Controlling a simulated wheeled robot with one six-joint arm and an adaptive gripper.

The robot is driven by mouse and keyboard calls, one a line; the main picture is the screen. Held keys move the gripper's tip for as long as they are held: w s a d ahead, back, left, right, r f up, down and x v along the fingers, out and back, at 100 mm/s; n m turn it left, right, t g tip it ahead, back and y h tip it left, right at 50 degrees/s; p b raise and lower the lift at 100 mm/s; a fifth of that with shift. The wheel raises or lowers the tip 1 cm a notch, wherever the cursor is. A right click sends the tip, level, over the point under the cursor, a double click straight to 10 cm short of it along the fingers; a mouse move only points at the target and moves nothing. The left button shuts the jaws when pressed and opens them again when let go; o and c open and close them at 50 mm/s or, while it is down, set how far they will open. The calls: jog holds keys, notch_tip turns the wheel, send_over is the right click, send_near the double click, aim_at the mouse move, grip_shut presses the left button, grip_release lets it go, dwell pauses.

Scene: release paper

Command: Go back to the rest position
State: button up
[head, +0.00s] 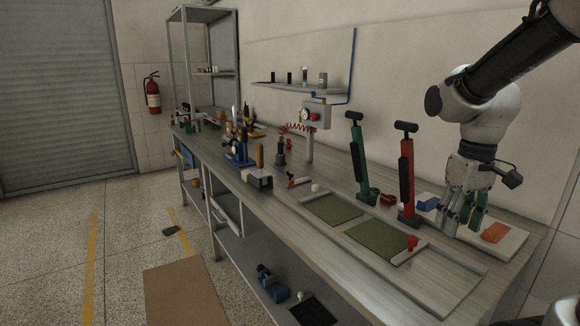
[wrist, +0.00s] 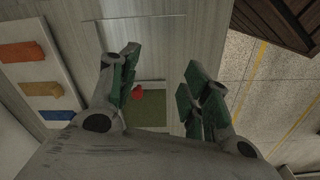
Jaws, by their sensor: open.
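My gripper (head: 464,218) hangs at the right end of the workbench (head: 300,226), pointing down, in front of a pale board (head: 511,243) with coloured blocks. In the wrist view my gripper (wrist: 160,88) has its green-padded fingers wide apart with nothing between them. Below and beyond the fingers, the wrist view shows a green mat (wrist: 151,106) and a small red object (wrist: 137,92). I cannot tell the exact height of the fingertips above the bench.
A red pump (head: 407,180) and a green pump (head: 357,160) stand upright left of my gripper. Orange (head: 495,232) and blue (head: 428,204) blocks lie close by. A wall shelf (head: 300,88) and a gauge box (head: 315,115) are farther back.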

jog(key=s+d+r+m+t, duration=0.1)
jog(key=s+r+t, duration=0.3)
jog(key=s, duration=0.6)
jog(key=shift+s+d+r+m, duration=0.15)
jog(key=shift+s+r+m, duration=0.1)
jog(key=shift+r+m, duration=0.6)
